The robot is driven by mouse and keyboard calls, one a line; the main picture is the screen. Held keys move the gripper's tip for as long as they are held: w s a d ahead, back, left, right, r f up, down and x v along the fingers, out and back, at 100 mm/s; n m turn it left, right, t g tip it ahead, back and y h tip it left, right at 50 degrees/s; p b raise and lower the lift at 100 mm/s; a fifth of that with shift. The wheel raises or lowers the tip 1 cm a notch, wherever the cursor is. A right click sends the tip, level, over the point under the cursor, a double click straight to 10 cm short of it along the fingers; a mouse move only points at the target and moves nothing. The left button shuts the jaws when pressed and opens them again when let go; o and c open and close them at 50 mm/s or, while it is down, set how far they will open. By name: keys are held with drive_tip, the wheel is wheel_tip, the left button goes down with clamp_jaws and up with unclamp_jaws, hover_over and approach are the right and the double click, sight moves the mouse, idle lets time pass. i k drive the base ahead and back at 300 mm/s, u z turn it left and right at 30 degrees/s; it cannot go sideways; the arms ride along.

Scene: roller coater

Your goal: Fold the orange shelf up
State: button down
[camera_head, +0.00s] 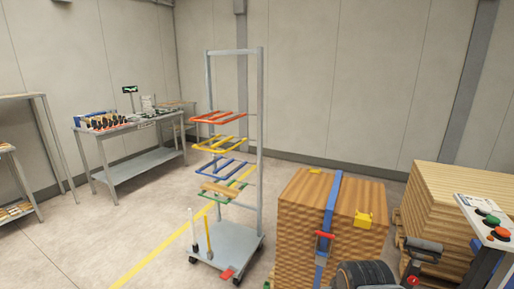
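The orange shelf (218,117) is the topmost of several coloured bar shelves on a grey wheeled rack (260,100) near the middle of the view. It sticks out roughly level to the left of the rack's uprights, folded down, and looks empty. Below it are a yellow shelf (220,144), a blue shelf, and a green shelf bearing a wooden board (220,190). I cannot make out my gripper in this view. Dark rounded parts at the bottom right may belong to my arm, but no fingers show.
A strapped stack of brown boards (300,225) stands right of the rack, close to me. More boards (460,205) and a button panel (487,222) are at the far right. A grey workbench (125,128) stands behind left. The floor (110,235) left of the rack is clear.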

sight(219, 117)
drive_tip(key=u, duration=0.25)
drive_tip(key=i, duration=0.9)
drive_tip(key=u, duration=0.9)
drive_tip(key=i, duration=1.35)
drive_tip(key=u, duration=0.35)
